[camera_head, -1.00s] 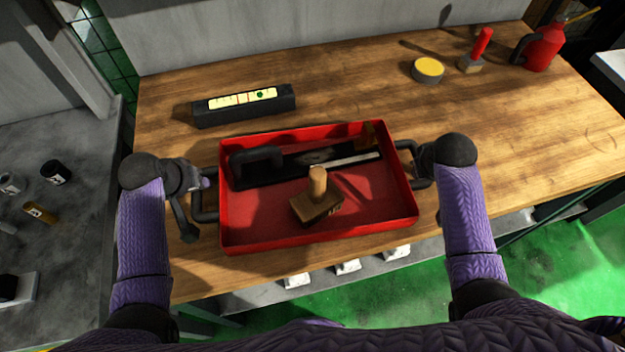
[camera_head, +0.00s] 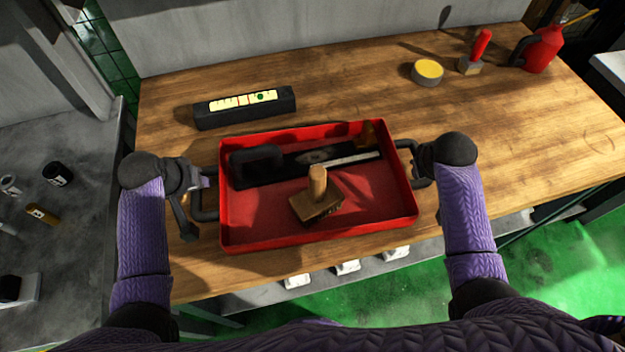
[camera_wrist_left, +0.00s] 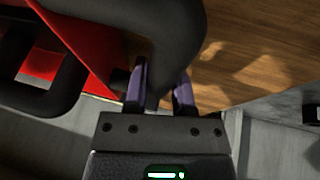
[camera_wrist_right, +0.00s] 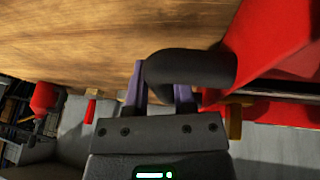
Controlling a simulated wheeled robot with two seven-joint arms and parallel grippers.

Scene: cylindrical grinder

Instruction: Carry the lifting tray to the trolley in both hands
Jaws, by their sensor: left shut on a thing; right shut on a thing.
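The lifting tray (camera_head: 370,226) is red, with black bar handles at its left and right ends. A black tool with a grip (camera_head: 256,164) and a wooden-handled brush (camera_head: 317,200) lie in it. My left gripper (camera_head: 208,180) is shut on the left handle (camera_head: 205,214); the left wrist view shows the fingers (camera_wrist_left: 160,85) around the black bar. My right gripper (camera_head: 415,165) is shut on the right handle (camera_head: 405,144), which also shows between the fingers in the right wrist view (camera_wrist_right: 195,68). The tray looks about level over the bench. The trolley cannot be made out.
The wooden workbench (camera_head: 520,130) bears a black level-like block (camera_head: 245,108), a yellow-topped tin (camera_head: 428,71), a red-handled brush (camera_head: 480,50) and a red oil can (camera_head: 541,48). A grey surface with small items (camera_head: 70,225) stands at left. Green floor (camera_head: 540,270) shows at right.

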